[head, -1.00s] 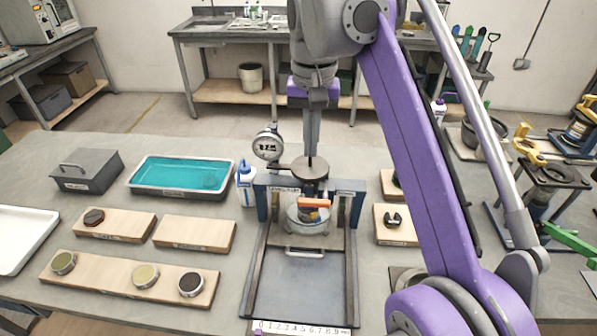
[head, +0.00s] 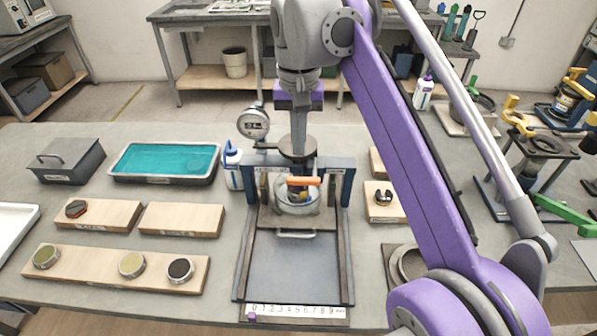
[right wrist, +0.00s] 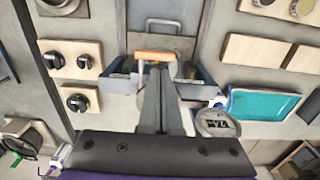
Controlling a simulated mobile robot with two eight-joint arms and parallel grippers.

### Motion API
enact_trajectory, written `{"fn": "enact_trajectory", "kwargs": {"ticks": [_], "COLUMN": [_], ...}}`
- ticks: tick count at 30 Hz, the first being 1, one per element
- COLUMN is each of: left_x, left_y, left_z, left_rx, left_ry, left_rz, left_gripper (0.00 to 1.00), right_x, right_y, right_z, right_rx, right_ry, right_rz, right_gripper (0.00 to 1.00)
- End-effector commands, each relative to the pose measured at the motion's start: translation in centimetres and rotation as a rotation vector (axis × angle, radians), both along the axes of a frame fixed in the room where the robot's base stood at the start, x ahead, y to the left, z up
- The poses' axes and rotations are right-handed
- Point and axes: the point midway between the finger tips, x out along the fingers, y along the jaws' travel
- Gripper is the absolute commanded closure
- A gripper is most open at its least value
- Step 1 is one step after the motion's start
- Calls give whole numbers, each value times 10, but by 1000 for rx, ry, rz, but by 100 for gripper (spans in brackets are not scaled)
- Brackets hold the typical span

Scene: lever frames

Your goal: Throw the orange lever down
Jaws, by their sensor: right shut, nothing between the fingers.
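The orange lever (head: 304,181) lies roughly level at the front of a blue-grey press frame (head: 347,180), above a clear round vessel (head: 297,201). It also shows in the right wrist view (right wrist: 155,56), just beyond my fingertips. My right gripper (head: 298,150) reaches down at the press from behind, its fingers together and empty. Its tips also show in the right wrist view (right wrist: 152,66). They look close to the lever, but I cannot tell whether they touch it. The press's round top plate hides part of the fingers in the head view. My left gripper is not in view.
A dial gauge (head: 252,124) and a white bottle with a blue top (head: 233,165) stand left of the press. A teal tray (head: 165,181) and wooden boards (head: 182,220) lie further left. A board with a black knob (head: 382,214) sits at right. The press's front plate is clear.

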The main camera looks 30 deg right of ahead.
Motion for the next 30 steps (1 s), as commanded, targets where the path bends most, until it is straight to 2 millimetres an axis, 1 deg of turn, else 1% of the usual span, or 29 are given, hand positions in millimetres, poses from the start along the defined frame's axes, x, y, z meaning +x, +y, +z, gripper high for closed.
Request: {"fn": "enact_trajectory", "kwargs": {"ticks": [1, 6, 9, 12, 17, 30], "left_x": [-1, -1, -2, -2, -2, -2], "left_y": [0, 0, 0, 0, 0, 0], "left_z": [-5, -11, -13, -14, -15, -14], "left_rx": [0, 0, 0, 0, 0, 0], "left_ry": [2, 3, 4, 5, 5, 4], "left_rz": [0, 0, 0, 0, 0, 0], "left_gripper": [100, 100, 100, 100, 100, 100], "right_x": [0, 0, 0, 0, 0, 0], "right_y": [0, 0, 0, 0, 0, -2], "right_z": [-14, -45, -57, -65, -70, -69], "right_rx": [0, 0, -1, -1, -1, -9], "right_ry": [0, 0, -1, -1, -1, 4], "right_rz": [0, 0, 0, 0, 0, 0], "right_gripper": [100, 100, 100, 100, 100, 100]}}
